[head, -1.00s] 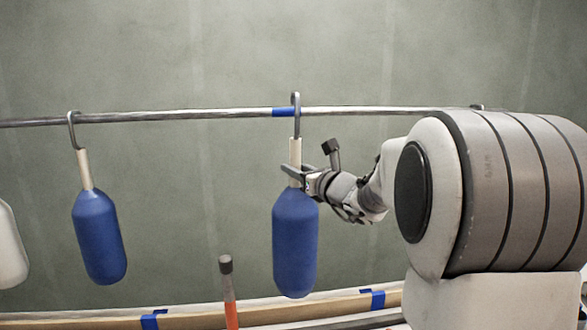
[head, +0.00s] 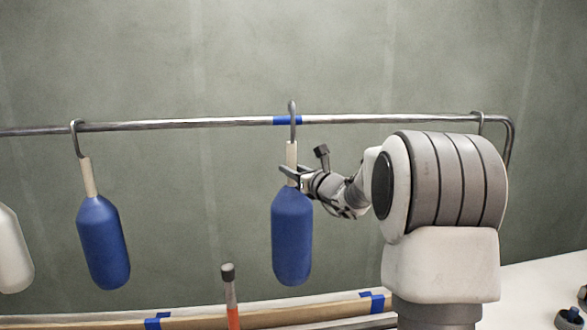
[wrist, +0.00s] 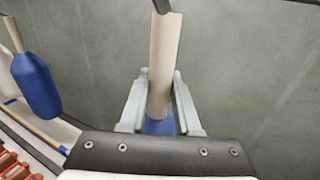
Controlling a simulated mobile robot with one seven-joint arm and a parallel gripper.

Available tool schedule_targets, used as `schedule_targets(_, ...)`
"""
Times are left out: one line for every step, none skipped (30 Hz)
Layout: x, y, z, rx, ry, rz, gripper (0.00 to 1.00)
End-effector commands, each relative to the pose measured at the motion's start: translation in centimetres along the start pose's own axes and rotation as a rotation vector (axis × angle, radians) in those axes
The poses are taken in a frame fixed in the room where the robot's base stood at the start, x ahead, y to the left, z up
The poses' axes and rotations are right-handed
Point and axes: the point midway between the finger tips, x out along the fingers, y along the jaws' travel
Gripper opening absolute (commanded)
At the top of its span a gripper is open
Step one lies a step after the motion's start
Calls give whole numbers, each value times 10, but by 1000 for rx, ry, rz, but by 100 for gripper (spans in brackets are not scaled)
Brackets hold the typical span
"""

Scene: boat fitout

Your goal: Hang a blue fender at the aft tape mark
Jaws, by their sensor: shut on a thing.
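My gripper (head: 291,174) is shut on the pale neck of a blue fender (head: 291,237), which hangs upright below it. The fender's grey hook (head: 292,106) rises at the rail (head: 400,120), its top above the rail, at the right part of the blue tape mark (head: 281,120). I cannot tell whether the hook bears on the rail. In the wrist view the pale neck (wrist: 165,50) stands between both fingers, with a bit of blue body below. A second blue fender (head: 103,245) hangs tilted from the rail at the left; it also shows in the wrist view (wrist: 36,85).
A white fender (head: 12,250) is cut off at the left edge. An orange stick with a dark cap (head: 228,272) stands low in the middle. Blue tape pieces (head: 375,302) mark the wooden ledge below. The rail's bent end (head: 511,135) is at the right.

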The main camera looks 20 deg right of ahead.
Motion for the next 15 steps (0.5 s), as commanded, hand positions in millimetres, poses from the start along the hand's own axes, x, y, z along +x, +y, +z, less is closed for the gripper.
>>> schedule_targets(4,-1,5,0,-5,1,0)
schedule_targets(6,-2,5,0,-5,1,0)
schedule_targets(9,-3,5,0,-4,1,0)
schedule_targets(11,-4,5,0,-4,1,0)
schedule_targets(13,-5,5,0,-5,1,0)
schedule_targets(16,-6,5,0,-5,1,0)
schedule_targets(18,-7,4,1,-4,1,0)
schedule_targets(20,-8,4,1,-4,1,0)
schedule_targets(23,-9,5,0,-5,1,0)
schedule_targets(25,-10,5,0,-5,1,0)
schedule_targets(27,-11,5,0,-5,1,0)
schedule_targets(30,-12,5,0,-5,2,0)
schedule_targets(32,-13,6,0,-6,2,0)
schedule_targets(34,-13,6,0,-5,2,0)
schedule_targets(37,-14,5,0,-5,2,0)
